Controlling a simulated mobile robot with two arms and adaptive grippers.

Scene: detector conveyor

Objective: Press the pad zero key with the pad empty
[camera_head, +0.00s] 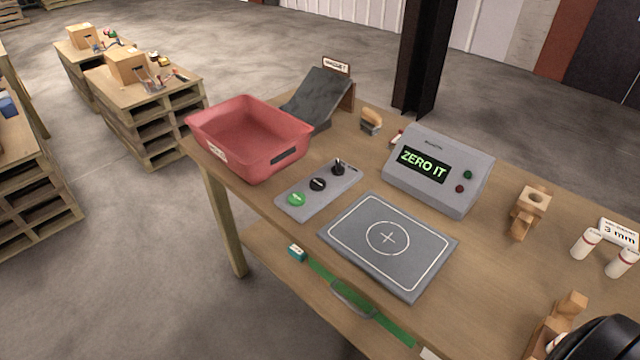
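The grey pad (368,262) lies flat on the table, with a white border, circle and cross; nothing rests on it. Behind its left side is a grey key panel (333,188) with a green key (297,199), a black key (318,184) and a black knob or switch (338,167). The key labels are too small to read, so I cannot tell which is the pad zero key. The grey detector box (455,190) behind the pad shows "ZERO IT" on its display (423,165).
A red tray (225,124) stands at the left, before a dark sloped chute (318,97). Wooden holders (528,211) and white cylinders (585,244) are at the right. A black rounded object (605,340) fills the lower right corner.

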